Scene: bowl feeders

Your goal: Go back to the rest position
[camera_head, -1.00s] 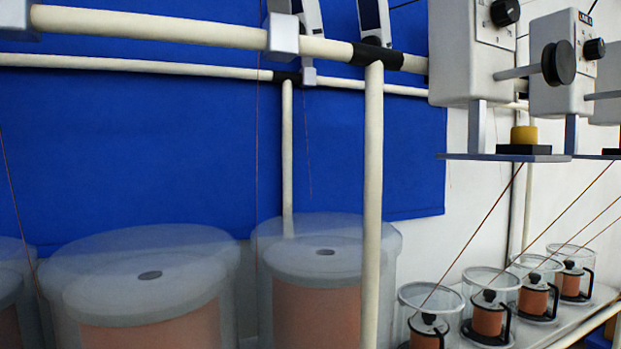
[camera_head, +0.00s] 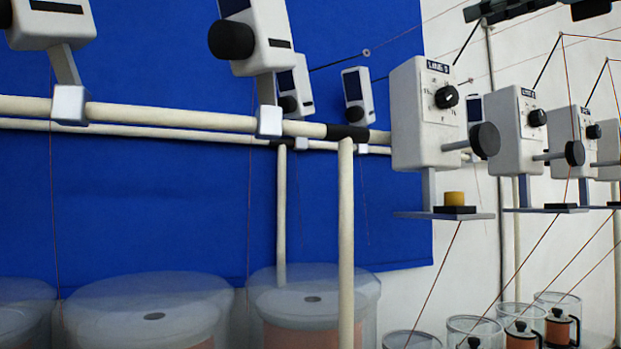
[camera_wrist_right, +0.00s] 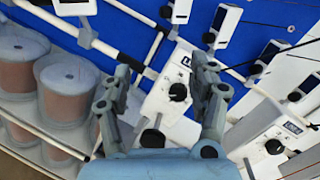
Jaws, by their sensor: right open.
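My right gripper (camera_wrist_right: 160,72) shows in the right wrist view, with its two grey fingers spread apart and nothing between them. Behind the gap is a white control box with a black knob (camera_wrist_right: 178,92). I cannot tell whether the fingers touch anything. Neither gripper shows in the head view, and my left gripper is in no view.
A row of white control boxes (camera_head: 413,125) with black knobs runs along the right. A yellow cylinder (camera_head: 454,198) stands on a small shelf. Cream pipes (camera_head: 180,116) cross before a blue panel (camera_head: 180,200). Translucent drums (camera_head: 95,300) and jars (camera_head: 470,325) stand below.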

